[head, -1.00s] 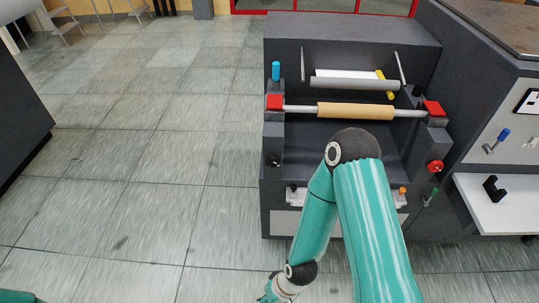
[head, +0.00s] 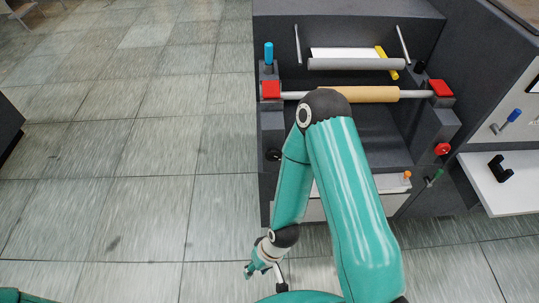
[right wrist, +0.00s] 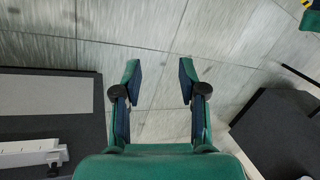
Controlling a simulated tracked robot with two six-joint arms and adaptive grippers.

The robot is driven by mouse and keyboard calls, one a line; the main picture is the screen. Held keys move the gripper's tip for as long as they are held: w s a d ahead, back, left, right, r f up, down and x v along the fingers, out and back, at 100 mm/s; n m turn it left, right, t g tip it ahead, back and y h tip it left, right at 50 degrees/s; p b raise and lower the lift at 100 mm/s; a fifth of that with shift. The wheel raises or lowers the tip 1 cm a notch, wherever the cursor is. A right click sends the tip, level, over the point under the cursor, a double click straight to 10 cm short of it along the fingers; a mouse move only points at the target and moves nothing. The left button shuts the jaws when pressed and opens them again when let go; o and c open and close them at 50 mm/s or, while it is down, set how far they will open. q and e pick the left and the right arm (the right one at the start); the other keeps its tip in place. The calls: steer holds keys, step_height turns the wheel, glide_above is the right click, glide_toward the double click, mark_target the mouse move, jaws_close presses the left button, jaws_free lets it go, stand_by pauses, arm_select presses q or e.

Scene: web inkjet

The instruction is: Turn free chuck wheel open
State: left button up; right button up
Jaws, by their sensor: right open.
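The machine's paper roll (head: 372,94) lies on a shaft between two red-topped chuck blocks, the left one (head: 271,88) and the right one (head: 440,88). A red hand wheel (head: 442,149) is on the front of the right side post. A small dark round knob (head: 273,155) is on the left post. I cannot tell which of these is the free chuck wheel. My right gripper (head: 252,271) is low in front of the machine, left of my forearm, apart from both. It is open and empty in the right wrist view (right wrist: 160,75). My left gripper is not in view.
A blue-topped peg (head: 269,53) stands above the left block. An orange knob (head: 407,175) and a green handle (head: 434,178) are lower right. A white shelf (head: 510,190) with a black bracket juts out at right. Tiled floor (head: 130,150) is free at left.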

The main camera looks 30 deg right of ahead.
steer(key=shift+a, duration=0.1)
steer(key=shift+o, duration=2.4)
steer(key=shift+w+f+b, duration=0.15)
steer(key=shift+w+b, duration=0.1)
steer(key=shift+b, duration=0.05)
steer(key=o, duration=0.4)
steer(key=w+d+f+m+t+b, duration=0.1)
steer(key=b, duration=0.1)
steer(key=w+m+b, duration=0.1)
steer(key=w+b, duration=0.1)
steer(key=w+d+f+m+t+h+b, duration=0.1)
steer(key=w+b, duration=0.1)
steer(key=shift+w+d+f+t, duration=0.25)
steer(key=shift+d+f+t, duration=0.05)
steer(key=shift+c, duration=0.2)
steer(key=w+d+m+t+h+b, duration=0.1)
steer(key=w+m+t+b, duration=0.25)
steer(key=w+b, duration=0.25)
steer(key=m+t+h+b, duration=0.9)
steer(key=m+h+b, duration=0.2)
steer(key=m+b, duration=1.75)
glide_toward(273, 158)
steer(key=x, duration=1.1)
steer(key=shift+s, duration=0.1)
